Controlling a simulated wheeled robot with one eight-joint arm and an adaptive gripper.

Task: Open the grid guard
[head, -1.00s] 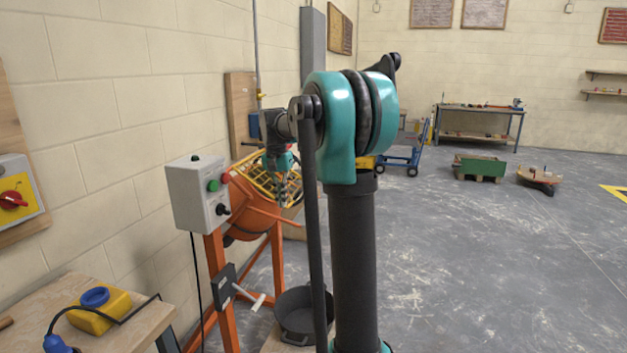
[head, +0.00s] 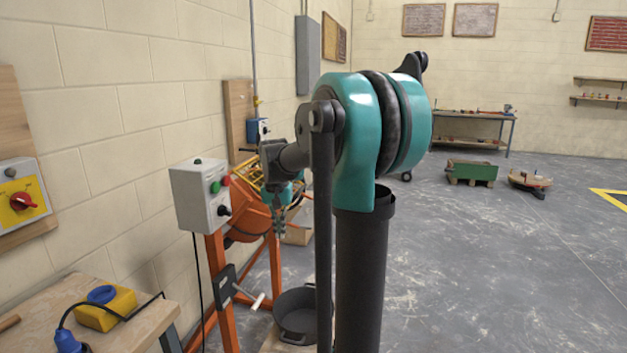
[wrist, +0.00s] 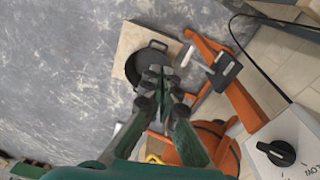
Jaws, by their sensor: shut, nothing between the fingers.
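The grid guard (head: 246,172) is a yellow wire grid over the mouth of the orange mixer drum (head: 246,222). Only part of it shows in the head view, behind the control box and my wrist. My gripper (head: 279,230) hangs fingers down in front of the drum, to the right of the control box. In the wrist view my gripper (wrist: 158,82) is shut and empty, above the floor near a black bucket. The orange drum (wrist: 212,138) is at lower right there, and a yellow bit beside my fingers may be the guard. I cannot tell how far my gripper is from the guard.
A grey control box (head: 201,196) with buttons and a black knob stands on the orange mixer frame. The black bucket (head: 297,312) sits on a board below. A bench (head: 88,318) with a yellow case is at lower left.

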